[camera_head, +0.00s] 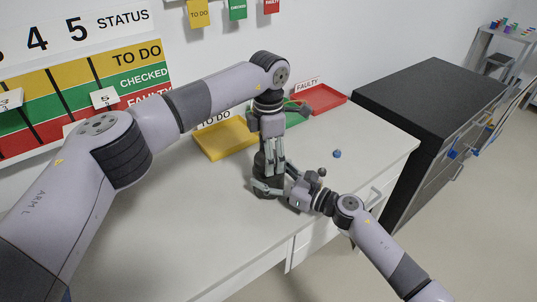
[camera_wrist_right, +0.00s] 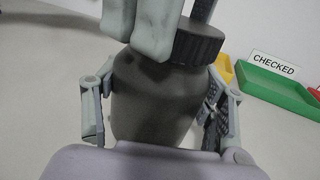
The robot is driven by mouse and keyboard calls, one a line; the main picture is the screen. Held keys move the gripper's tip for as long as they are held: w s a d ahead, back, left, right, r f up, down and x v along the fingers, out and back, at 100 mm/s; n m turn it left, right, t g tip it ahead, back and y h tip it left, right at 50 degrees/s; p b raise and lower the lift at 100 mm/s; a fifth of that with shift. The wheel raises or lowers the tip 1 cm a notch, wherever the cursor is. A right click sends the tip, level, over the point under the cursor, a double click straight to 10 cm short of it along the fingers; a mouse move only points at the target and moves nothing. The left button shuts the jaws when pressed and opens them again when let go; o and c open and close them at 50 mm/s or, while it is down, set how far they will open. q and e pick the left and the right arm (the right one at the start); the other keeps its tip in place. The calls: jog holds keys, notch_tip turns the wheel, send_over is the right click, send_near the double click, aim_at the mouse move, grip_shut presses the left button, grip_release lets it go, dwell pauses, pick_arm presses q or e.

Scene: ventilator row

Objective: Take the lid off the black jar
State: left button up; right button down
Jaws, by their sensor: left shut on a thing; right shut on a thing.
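The black jar (camera_head: 264,183) stands on the white table, partly hidden by both grippers. In the right wrist view its dark body (camera_wrist_right: 150,100) fills the middle, with the ribbed black lid (camera_wrist_right: 203,46) at its top. My left gripper (camera_head: 270,168) points down from above and is shut on the lid. Its pale fingers (camera_wrist_right: 150,28) cover part of the lid in the wrist view, so I cannot tell whether the lid is loose. My right gripper (camera_head: 271,189) comes from the right and is shut on the jar's body, one finger on each side.
A yellow tray (camera_head: 222,141), a green tray (camera_head: 295,117) and a red tray (camera_head: 325,101) line the table's back. A small blue object (camera_head: 337,154) lies to the right of the jar. The table's left part is clear. A dark-topped cabinet (camera_head: 430,95) stands beyond its right end.

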pick_arm(q)
jog(key=n, duration=1.7)
jog(key=shift+n, duration=0.4)
jog(key=n, duration=0.6)
jog(key=shift+r, duration=0.2)
jog(key=shift+r, duration=0.95)
